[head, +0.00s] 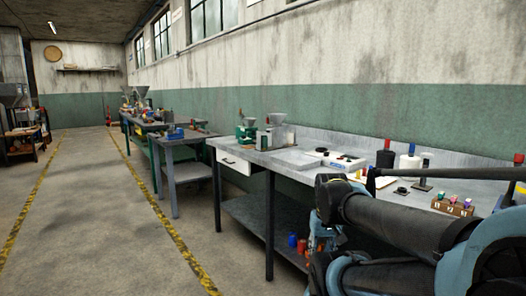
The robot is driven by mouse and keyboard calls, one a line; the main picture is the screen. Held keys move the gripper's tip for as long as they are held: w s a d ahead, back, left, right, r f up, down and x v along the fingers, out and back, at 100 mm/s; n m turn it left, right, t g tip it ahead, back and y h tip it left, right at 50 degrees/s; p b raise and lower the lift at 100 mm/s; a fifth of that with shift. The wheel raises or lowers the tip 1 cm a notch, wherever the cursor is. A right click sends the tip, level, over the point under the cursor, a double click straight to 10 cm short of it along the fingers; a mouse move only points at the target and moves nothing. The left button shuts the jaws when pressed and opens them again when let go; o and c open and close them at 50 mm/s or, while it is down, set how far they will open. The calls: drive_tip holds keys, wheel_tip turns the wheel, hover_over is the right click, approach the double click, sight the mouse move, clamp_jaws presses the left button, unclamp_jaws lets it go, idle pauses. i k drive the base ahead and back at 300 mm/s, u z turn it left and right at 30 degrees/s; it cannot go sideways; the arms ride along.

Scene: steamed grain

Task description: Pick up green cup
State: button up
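No object stands out clearly as a green cup. A small green piece (454,199) sits in a wooden rack on the workbench at the right, beside a reddish one and a purple one; it is too small to tell whether it is a cup. A green machine (247,133) with a hopper stands at the bench's far left end. My dark and blue arm fills the lower right and hides part of the bench. My gripper cannot be made out in this view.
The workbench (290,160) runs along the wall, with a red bottle (385,158), dark containers and a white device (343,162) on it. Its lower shelf holds blue and red containers (302,246). More benches stand farther back. The floor at the left is clear between yellow lines.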

sight(264, 138)
drive_tip(key=k, duration=0.65)
drive_tip(key=u, duration=0.6)
drive_tip(key=i, duration=1.85)
drive_tip(key=z, duration=0.55)
